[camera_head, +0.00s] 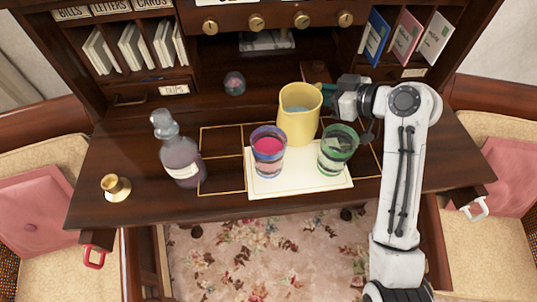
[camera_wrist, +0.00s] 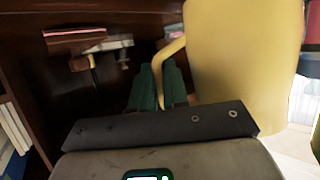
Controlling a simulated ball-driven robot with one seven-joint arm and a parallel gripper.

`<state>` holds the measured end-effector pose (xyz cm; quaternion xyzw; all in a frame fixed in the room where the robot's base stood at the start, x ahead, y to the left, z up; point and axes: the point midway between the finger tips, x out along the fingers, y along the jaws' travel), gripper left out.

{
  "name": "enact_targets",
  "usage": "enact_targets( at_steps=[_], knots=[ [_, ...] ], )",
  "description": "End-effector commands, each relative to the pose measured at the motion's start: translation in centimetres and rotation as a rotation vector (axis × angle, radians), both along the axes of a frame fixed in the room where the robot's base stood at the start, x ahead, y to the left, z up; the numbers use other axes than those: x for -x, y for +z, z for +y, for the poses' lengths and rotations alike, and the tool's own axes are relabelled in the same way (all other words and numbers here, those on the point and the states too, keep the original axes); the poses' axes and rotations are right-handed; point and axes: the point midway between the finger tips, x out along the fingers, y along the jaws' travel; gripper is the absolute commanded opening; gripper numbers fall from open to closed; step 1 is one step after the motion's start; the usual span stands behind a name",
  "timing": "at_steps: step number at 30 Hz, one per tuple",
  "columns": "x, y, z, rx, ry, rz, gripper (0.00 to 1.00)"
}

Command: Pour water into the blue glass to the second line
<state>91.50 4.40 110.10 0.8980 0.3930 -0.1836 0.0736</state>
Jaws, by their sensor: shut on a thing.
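The yellow pitcher (camera_head: 299,122) stands upright, or nearly so, behind the two glasses, with pale bluish water showing inside. My gripper (camera_head: 334,98) reaches it from the right. In the wrist view the fingers (camera_wrist: 160,85) are shut on the handle of the pitcher (camera_wrist: 240,55). I cannot tell whether its base touches the desk. The blue glass (camera_head: 268,160), with a bluish rim, pale bands and a pinkish-red inside, stands in front of the pitcher on a cream mat (camera_head: 300,184). Its line markings and water level are too small to read.
A green glass (camera_head: 338,158) stands on the mat's right side, close to my arm. A stoppered bottle (camera_head: 180,160) and a brass candle holder (camera_head: 116,188) stand at left. A small glass jar (camera_head: 234,83) sits at the back. Desk shelves rise behind.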

Motion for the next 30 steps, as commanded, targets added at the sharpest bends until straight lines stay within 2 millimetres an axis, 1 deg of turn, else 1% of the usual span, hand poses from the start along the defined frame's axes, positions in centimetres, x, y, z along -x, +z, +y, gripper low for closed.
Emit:
enact_targets(
  at_steps=[5, 18, 30],
  knots=[
    [0.0, 0.4, 0.0, -0.001, -0.001, -0.003, 0.00],
    [0.0, 3.2, 0.0, -0.002, -0.002, -0.003, 0.00],
    [0.0, 3.1, 0.0, -0.001, -0.001, -0.003, 0.00]
  ],
)
